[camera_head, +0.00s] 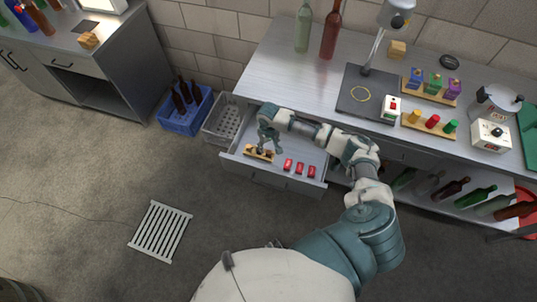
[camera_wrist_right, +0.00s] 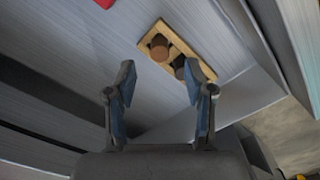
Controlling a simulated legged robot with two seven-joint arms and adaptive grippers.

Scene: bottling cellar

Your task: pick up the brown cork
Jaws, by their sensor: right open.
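A brown cork (camera_wrist_right: 159,47) stands in a light wooden holder (camera_wrist_right: 190,46) in the right wrist view. A darker stopper (camera_wrist_right: 180,67) stands beside it in the same holder. In the head view the holder (camera_head: 250,155) lies in the left part of an open drawer (camera_head: 236,160); the cork is too small to single out there. My right gripper (camera_head: 268,146) hangs over the holder, pointing down. In the right wrist view its two fingers (camera_wrist_right: 160,72) are apart with nothing held, and the cork shows just beyond their tips. My left gripper is not in view.
Several red blocks (camera_head: 300,168) lie in the drawer right of the holder. The worktop (camera_head: 290,65) above carries bottles, a black mat (camera_head: 352,102) and a wooden rack (camera_head: 428,125) of colored stoppers. A blue crate (camera_head: 187,124) of bottles and a grey crate (camera_head: 216,135) stand left.

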